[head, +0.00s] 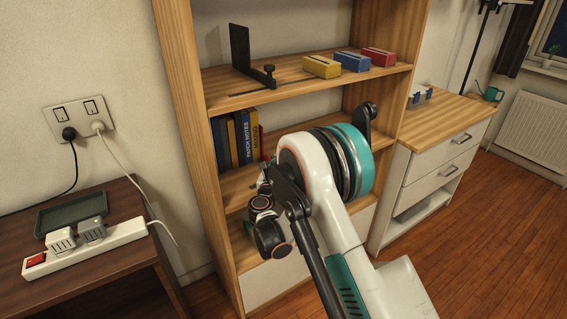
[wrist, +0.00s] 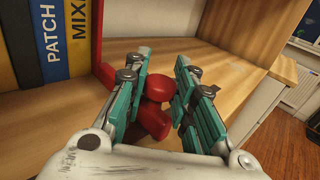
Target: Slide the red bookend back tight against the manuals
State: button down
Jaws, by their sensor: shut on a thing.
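The manuals stand upright in a row on the middle shelf, in the head view (head: 238,140) and at the upper left of the wrist view (wrist: 52,40). The red bookend's upright plate (wrist: 98,38) stands right beside the yellow manual at the row's right end. I cannot tell whether they touch. A sliver of red (head: 262,143) shows there in the head view. My gripper (wrist: 160,75) is shut on the bookend's red rounded grip, low over the shelf. In the head view my arm hides the grip and most of the bookend.
The middle shelf (wrist: 40,125) is bare in front of the manuals. The upper shelf holds a black bracket (head: 240,50) and yellow (head: 322,67), blue (head: 353,61) and red (head: 379,57) boxes. The bookcase's side panel (head: 385,100) stands to the right.

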jog(key=c, duration=1.3)
grip_release()
jog(key=shift+d, duration=0.15)
jog(key=shift+s, duration=0.1)
jog(key=s, duration=0.4)
jog(key=s+a, duration=0.1)
jog(key=s, duration=0.2)
jog(key=s+a, duration=0.1)
jog(key=s, duration=0.3)
jog(key=shift+s+a, duration=0.15)
jog(key=shift+s, duration=0.2)
